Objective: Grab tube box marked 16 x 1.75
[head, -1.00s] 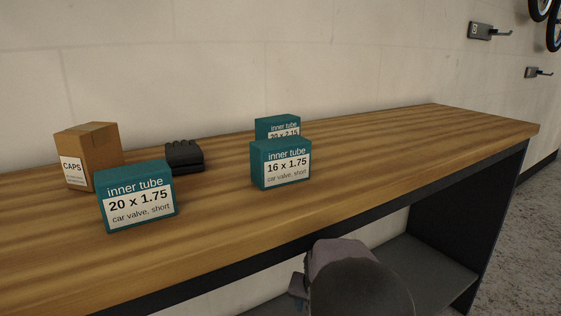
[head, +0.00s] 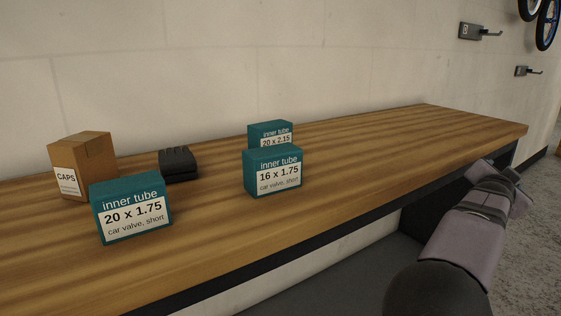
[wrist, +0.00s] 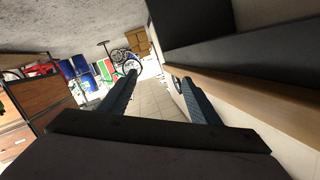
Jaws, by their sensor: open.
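The teal tube box marked 16 x 1.75 (head: 273,172) stands upright on the wooden bench, its label facing me. A teal box marked 20 x 2.15 (head: 270,133) stands just behind it, partly hidden. A teal box marked 20 x 1.75 (head: 132,210) stands nearer the front, to the left. My arm shows at the right in the head view, beyond the bench's front edge and well right of the boxes; its fingers cannot be made out there. In the wrist view my gripper (wrist: 152,80) is open and empty, its two fingers apart, pointing across the room.
The wooden bench (head: 380,150) is bare to the right of the boxes. A cardboard CAPS box (head: 90,162) and a dark folded item (head: 178,164) stand at the left. A wall runs behind the bench.

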